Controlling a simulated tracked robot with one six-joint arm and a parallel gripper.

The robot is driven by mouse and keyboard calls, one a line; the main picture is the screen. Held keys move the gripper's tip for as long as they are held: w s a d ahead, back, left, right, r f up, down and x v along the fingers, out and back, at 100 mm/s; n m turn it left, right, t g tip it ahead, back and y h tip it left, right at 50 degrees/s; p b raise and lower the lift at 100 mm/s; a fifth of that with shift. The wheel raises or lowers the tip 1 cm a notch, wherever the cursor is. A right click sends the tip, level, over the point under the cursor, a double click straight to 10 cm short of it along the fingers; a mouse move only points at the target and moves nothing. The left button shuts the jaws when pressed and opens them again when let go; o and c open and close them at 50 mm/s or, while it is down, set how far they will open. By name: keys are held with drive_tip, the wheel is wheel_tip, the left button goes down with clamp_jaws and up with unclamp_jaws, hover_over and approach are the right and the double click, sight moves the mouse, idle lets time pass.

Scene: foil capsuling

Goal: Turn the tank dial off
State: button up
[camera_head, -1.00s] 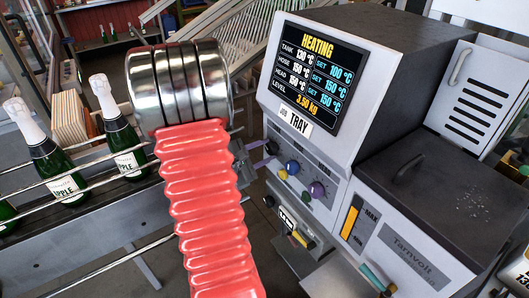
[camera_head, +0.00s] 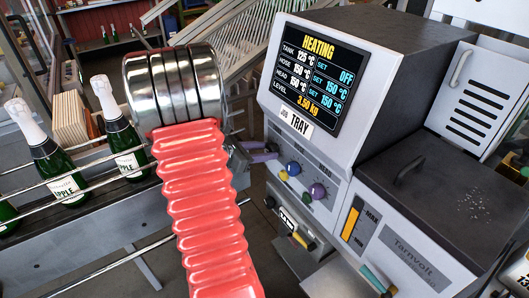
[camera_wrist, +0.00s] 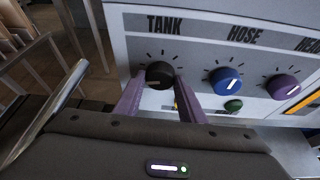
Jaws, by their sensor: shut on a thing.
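The black tank dial (camera_wrist: 160,72) sits under the TANK label in the wrist view, at the left of the dial row. My gripper (camera_wrist: 159,82) has its two purple fingers on either side of the dial, shut on it. The fingers hide part of the dial, and its pointer mark cannot be made out. In the head view my gripper (camera_head: 264,152) reaches the left end of the machine's front panel. The display (camera_head: 310,78) reads HEATING, with the tank at 125 °C and its set value OFF. Hose and head are set to 150 °C.
The blue hose dial (camera_wrist: 226,80) and purple head dial (camera_wrist: 282,87) are close to the right of my gripper. A green button (camera_wrist: 233,105) is below the hose dial. Bottles (camera_head: 122,142) stand on a railed conveyor at the left. A grey lid (camera_head: 435,175) covers the machine's right part.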

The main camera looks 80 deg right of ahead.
drive_tip(key=shift+w+d+n+g+y, duration=0.1)
drive_tip(key=shift+n+g+y, duration=0.2)
drive_tip(key=shift+n, duration=0.5)
drive_tip(key=o, duration=1)
drive_tip(key=shift+o, duration=0.2)
